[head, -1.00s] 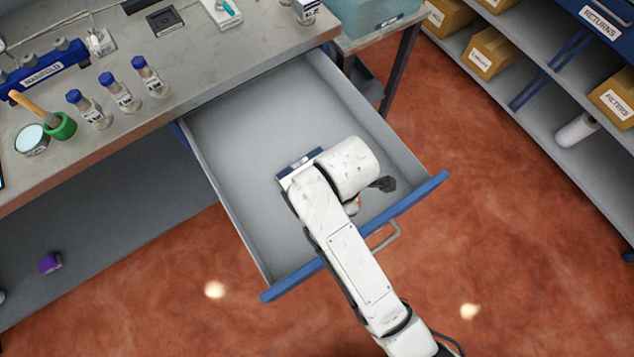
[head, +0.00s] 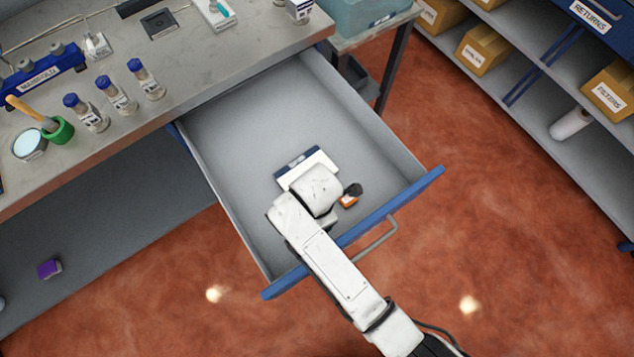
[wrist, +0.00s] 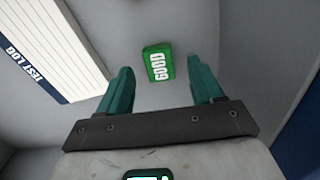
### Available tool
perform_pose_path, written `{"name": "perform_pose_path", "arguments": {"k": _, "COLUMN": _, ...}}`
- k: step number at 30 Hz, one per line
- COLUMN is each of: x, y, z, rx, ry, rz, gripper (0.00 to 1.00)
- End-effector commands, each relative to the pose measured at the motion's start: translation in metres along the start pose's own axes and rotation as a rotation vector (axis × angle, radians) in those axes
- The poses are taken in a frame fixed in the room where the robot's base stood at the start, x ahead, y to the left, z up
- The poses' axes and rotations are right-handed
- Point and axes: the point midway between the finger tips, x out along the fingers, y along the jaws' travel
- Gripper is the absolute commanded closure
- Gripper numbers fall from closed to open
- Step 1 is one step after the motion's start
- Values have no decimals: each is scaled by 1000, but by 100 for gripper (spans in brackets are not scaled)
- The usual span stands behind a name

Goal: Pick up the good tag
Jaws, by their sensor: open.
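The good tag (wrist: 158,63) is a small green block with white lettering "GOOD". In the wrist view it lies on the grey drawer floor, just beyond and between the fingertips. My gripper (wrist: 163,82) is open, with its two teal fingers apart and nothing between them. In the head view my arm reaches into the open drawer (head: 235,130) and hides the green tag and the fingers.
A white card with a blue band, marked "TEST LOG" (wrist: 58,40), lies left of the tag; it also shows in the head view (head: 302,160). The drawer's blue front (head: 360,228) and side walls surround the arm. The drawer's back part is clear.

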Motion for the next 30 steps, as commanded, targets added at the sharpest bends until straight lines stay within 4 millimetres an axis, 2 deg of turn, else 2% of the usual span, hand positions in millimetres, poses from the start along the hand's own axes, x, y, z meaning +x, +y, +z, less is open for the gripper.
{"name": "perform_pose_path", "arguments": {"k": 4, "x": 14, "y": 0, "z": 0, "rx": 0, "ry": 0, "rz": 0, "gripper": 34}}
{"name": "perform_pose_path", "arguments": {"k": 12, "x": 16, "y": 0, "z": 0, "rx": 1, "ry": 0, "rz": 1, "gripper": 35}}
{"name": "perform_pose_path", "arguments": {"k": 30, "x": 16, "y": 0, "z": 0, "rx": 1, "ry": 0, "rz": 1, "gripper": 92}}
